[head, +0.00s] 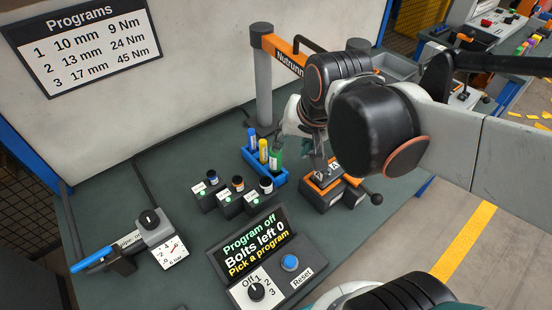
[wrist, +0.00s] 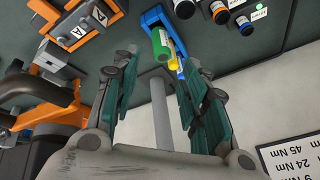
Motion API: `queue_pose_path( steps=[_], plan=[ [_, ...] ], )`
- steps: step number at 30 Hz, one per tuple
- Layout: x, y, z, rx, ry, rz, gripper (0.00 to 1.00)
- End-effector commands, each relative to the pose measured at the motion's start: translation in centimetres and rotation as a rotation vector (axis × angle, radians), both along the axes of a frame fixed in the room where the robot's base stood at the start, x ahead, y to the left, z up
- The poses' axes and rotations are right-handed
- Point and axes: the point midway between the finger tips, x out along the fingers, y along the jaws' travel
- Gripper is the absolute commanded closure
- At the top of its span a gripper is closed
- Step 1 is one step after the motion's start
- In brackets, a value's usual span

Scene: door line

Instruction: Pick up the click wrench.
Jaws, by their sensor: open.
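A blue-handled bar (head: 95,260) lies at the left of the bench in the head view, partly in a black cradle (head: 122,264). It may be the click wrench; its far end is hard to make out and I see no clear label. My gripper (head: 300,148) is far to its right, over the back right of the bench, beside a blue rack. In the wrist view my gripper (wrist: 155,85) has its two fingers wide apart with nothing held between them. The blue-handled bar is not visible in the wrist view.
The blue rack (head: 266,178) holds blue, yellow and green cylinders. Several small black holders (head: 236,200) stand in front. An orange-and-grey post (head: 262,85), an orange-topped fixture (head: 330,185) and a control box (head: 262,270) are nearby. A gauge unit (head: 160,235) adjoins the cradle.

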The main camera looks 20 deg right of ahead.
Motion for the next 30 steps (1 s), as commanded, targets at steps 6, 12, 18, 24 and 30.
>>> queue_pose_path(
  steps=[6, 12, 18, 24, 30],
  plan=[
    [3.9, -0.2, -0.6, 0.155, 0.138, -0.306, 0.59],
    [7.0, -0.4, -2.8, 0.267, 0.266, -0.597, 0.59],
    [9.4, -0.6, -5.8, 0.342, 0.387, -0.881, 0.59],
    [10.4, -0.8, -8.4, 0.376, 0.466, -1.077, 0.59],
    [10.7, -0.8, -9.8, 0.384, 0.492, -1.146, 0.59]
  ],
)
